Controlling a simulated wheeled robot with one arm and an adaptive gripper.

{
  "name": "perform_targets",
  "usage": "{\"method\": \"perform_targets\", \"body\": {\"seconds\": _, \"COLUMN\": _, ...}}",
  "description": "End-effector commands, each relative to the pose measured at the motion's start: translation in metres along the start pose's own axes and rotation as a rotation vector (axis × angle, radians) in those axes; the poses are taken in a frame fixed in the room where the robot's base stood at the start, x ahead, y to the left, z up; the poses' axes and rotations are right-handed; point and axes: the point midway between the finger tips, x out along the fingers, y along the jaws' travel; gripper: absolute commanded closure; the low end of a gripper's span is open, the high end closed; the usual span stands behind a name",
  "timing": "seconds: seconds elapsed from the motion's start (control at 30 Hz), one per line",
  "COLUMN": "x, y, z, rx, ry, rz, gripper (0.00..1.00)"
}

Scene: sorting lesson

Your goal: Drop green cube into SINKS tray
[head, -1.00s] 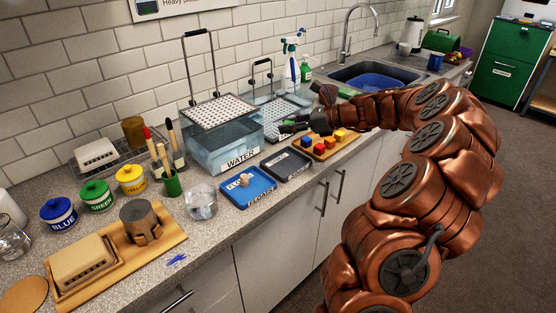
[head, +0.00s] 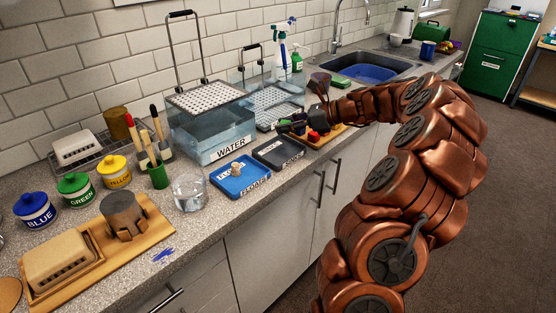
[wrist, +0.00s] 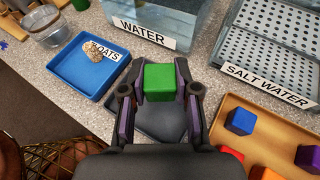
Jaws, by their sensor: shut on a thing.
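The green cube (wrist: 160,82) is between the fingers of my gripper (wrist: 160,76) in the wrist view, and they are shut on it. The dark grey tray (wrist: 160,122) lies below the cube and is partly hidden by my gripper. In the head view this tray (head: 279,153) looks empty and sits between the blue tray and the wooden tray; its label is too small to read surely. My gripper (head: 297,126) appears there just behind and above the dark tray. The cube is hard to make out in the head view.
The blue FLOATS tray (wrist: 75,82) holds a small tan piece, left of the dark tray. The wooden tray (wrist: 264,128) with several coloured cubes is on the right. The WATER tank (head: 215,135) and the SALT WATER tank (wrist: 268,72) stand behind.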

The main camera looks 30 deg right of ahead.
Motion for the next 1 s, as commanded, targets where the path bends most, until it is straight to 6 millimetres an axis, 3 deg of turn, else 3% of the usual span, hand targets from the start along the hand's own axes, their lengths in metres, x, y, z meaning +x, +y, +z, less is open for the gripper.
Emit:
{"method": "perform_targets", "body": {"seconds": 0.1, "x": 0.0039, "y": -0.0001, "z": -0.0098, "rx": 0.000, "ry": 0.000, "rz": -0.001, "gripper": 0.97}}
{"method": "perform_targets", "body": {"seconds": 0.43, "x": 0.0040, "y": -0.0002, "z": -0.0098, "rx": 0.000, "ry": -0.001, "rz": -0.001, "gripper": 0.97}}
{"method": "perform_targets", "body": {"seconds": 0.47, "x": 0.0040, "y": -0.0002, "z": -0.0098, "rx": 0.000, "ry": -0.001, "rz": -0.001, "gripper": 0.69}}
{"method": "perform_targets", "body": {"seconds": 0.7, "x": 0.0040, "y": -0.0002, "z": -0.0098, "rx": 0.000, "ry": -0.001, "rz": -0.001, "gripper": 0.44}}
{"method": "perform_targets", "body": {"seconds": 1.0, "x": 0.0039, "y": -0.0002, "z": -0.0100, "rx": 0.000, "ry": -0.001, "rz": -0.001, "gripper": 0.41}}
